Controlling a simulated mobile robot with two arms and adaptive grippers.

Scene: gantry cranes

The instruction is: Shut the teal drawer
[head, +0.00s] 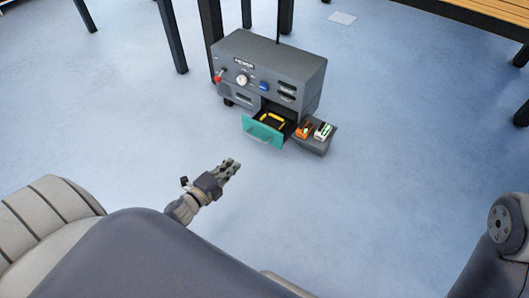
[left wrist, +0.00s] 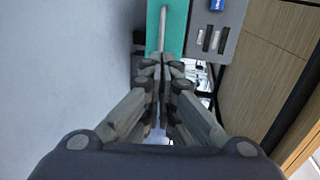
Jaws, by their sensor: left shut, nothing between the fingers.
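The teal drawer (head: 263,131) stands pulled out from the lower front of a grey cabinet (head: 268,68). Its front has a pale handle, and a yellow item (head: 273,119) lies inside. My left gripper (head: 232,165) is shut and empty, in front of the drawer and a little below it in the head view, apart from it there. In the left wrist view the closed fingertips (left wrist: 164,62) overlap the lower part of the teal drawer front (left wrist: 176,35) and its handle; I cannot tell from that view whether they touch. My right gripper is not in view.
A grey shelf (head: 316,145) beside the drawer holds an orange item (head: 304,130) and a white-and-green item (head: 323,131). The cabinet has a red lever (head: 218,77) and a dial (head: 242,79). Dark table legs (head: 172,35) stand behind. The blue floor in front is clear.

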